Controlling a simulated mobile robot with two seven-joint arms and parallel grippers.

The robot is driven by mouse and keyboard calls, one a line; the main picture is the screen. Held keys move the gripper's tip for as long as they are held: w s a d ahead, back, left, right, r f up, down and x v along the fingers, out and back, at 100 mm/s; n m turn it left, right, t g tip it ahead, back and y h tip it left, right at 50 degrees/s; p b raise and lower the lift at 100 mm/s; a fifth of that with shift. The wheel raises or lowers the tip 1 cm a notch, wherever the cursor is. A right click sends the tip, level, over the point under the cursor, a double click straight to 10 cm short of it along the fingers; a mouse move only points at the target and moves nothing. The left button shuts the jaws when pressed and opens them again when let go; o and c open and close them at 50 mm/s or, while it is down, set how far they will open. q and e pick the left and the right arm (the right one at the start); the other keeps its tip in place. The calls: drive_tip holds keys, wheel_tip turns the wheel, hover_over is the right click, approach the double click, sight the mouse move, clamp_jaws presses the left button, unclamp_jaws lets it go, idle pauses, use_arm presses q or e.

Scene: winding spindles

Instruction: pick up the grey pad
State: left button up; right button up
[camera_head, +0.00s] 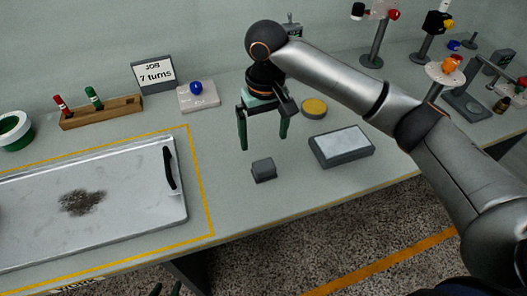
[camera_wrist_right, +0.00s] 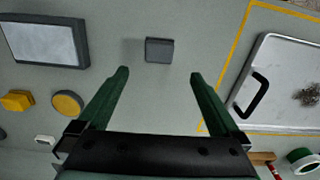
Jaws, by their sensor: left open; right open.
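The grey pad (camera_head: 263,169) is a small dark grey block lying alone on the bench, right of the metal tray. In the right wrist view the pad (camera_wrist_right: 159,50) sits beyond the fingertips, roughly centred between them. My right gripper (camera_head: 264,147) points down with its green fingers apart and empty, above and a little behind the pad; it also shows in the right wrist view (camera_wrist_right: 159,73). It does not touch the pad.
A metal tray (camera_head: 120,217) with a black handle and dark filings lies left, inside a yellow outline. A grey box with a pale top (camera_head: 342,145) and a yellow disc (camera_head: 314,107) lie right. Spindle stands are at back right. Bench around the pad is clear.

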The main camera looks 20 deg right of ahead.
hover_over(264, 165)
drive_tip(key=f, duration=0.6)
drive_tip(key=shift+w+d, duration=0.15)
drive_tip(key=shift+d, duration=0.15)
drive_tip(key=shift+a+f+b, duration=0.15)
drive_tip(key=shift+f+b, duration=0.05)
drive_tip(key=shift+f, duration=1.25)
drive_tip(key=shift+a+f+b, duration=0.1)
drive_tip(key=shift+f+b, duration=0.1)
drive_tip(key=shift+f, duration=1.25)
drive_tip(key=shift+c, duration=0.4)
drive_tip(key=c, duration=1.2)
